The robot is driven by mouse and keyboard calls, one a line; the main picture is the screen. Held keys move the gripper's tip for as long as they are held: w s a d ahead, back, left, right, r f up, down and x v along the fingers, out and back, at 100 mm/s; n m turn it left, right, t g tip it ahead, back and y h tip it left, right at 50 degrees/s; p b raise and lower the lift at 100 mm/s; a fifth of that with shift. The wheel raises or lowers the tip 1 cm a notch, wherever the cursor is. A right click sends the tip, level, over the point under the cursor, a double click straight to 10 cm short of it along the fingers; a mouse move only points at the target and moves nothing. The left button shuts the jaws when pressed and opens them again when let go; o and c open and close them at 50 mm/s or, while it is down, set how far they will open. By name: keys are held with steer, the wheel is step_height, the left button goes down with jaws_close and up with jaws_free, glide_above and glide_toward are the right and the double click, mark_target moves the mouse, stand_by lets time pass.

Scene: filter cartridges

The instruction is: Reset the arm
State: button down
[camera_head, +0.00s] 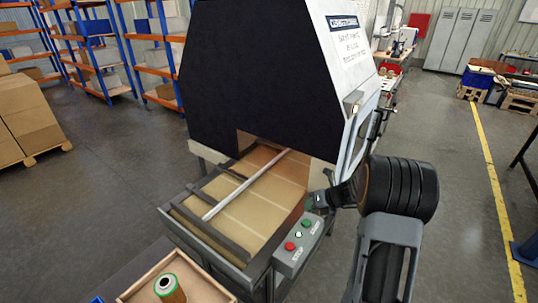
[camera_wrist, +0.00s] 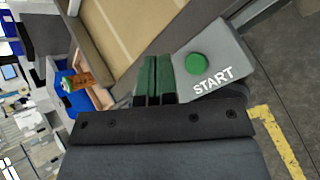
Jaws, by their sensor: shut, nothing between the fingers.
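My gripper (camera_head: 311,203) is at the end of my arm, at the right of the machine in the head view. It is near the control box (camera_head: 299,247), above its far end. In the wrist view my gripper (camera_wrist: 154,80) has its two green-grey fingers together, with nothing held. The green button (camera_wrist: 197,66) labelled START is just beside the fingertips there. I cannot tell whether the fingers touch the box.
The dark-hooded machine (camera_head: 250,75) has a conveyor bed (camera_head: 250,200) with a light bar across it. A wooden tray (camera_head: 205,290) holds a filter cartridge (camera_head: 169,287) at the bottom. A red button (camera_head: 290,246) is on the box. Open floor lies right.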

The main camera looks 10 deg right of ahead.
steer(key=shift+n, duration=0.8)
steer(key=s+n, duration=0.1)
steer(key=n, duration=0.1)
steer(key=s+f+n+g, duration=0.1)
steer(key=n, duration=0.1)
steer(key=s+f+n+g, duration=0.1)
steer(key=shift+s+a+n, duration=0.3)
steer(key=shift+n, duration=0.1)
steer(key=s+a+r+n+h, duration=0.3)
steer(key=s+a+r+n, duration=0.2)
steer(key=n, duration=0.9)
steer(key=s+a+r+n+h, duration=0.3)
steer(key=s+a+r+n, duration=0.1)
steer(key=s+r+n, duration=0.8)
steer(key=shift+s+a+n+h, duration=0.4)
steer(key=shift+s+n, duration=0.5)
steer(key=shift+r, duration=0.1)
